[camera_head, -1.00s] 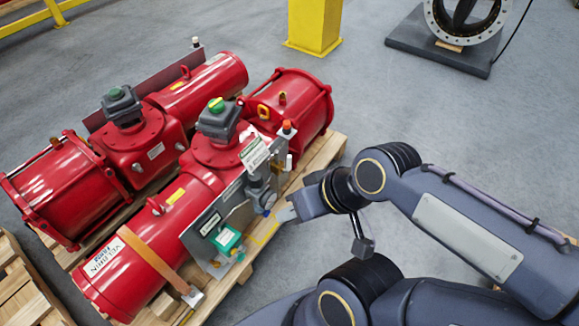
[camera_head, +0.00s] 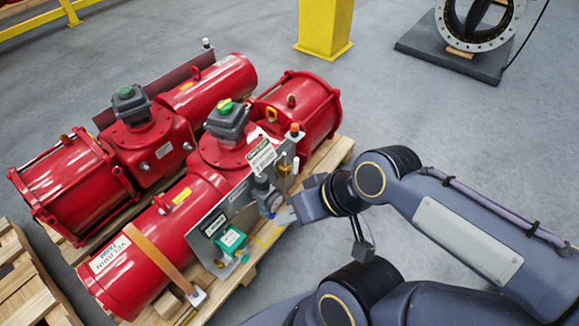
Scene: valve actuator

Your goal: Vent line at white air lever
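The near red valve actuator (camera_head: 205,185) lies on a wooden pallet. A grey panel (camera_head: 215,222) on its side carries a green box (camera_head: 231,239), a dark regulator (camera_head: 266,192) and small fittings. A small white part (camera_head: 295,165) stands at the panel's right end, below an orange-red cap (camera_head: 295,130); I cannot tell if it is the air lever. My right gripper (camera_head: 286,215) comes in from the right, with its tip beside the regulator. Its fingers are too small to tell open from shut, or whether they touch. My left gripper is not in view.
A second red actuator (camera_head: 85,180) lies behind on the left. A yellow post (camera_head: 325,25) and a flanged valve on a dark base (camera_head: 455,55) stand at the back. A wooden crate (camera_head: 30,280) is at lower left. Grey floor (camera_head: 400,110) between is clear.

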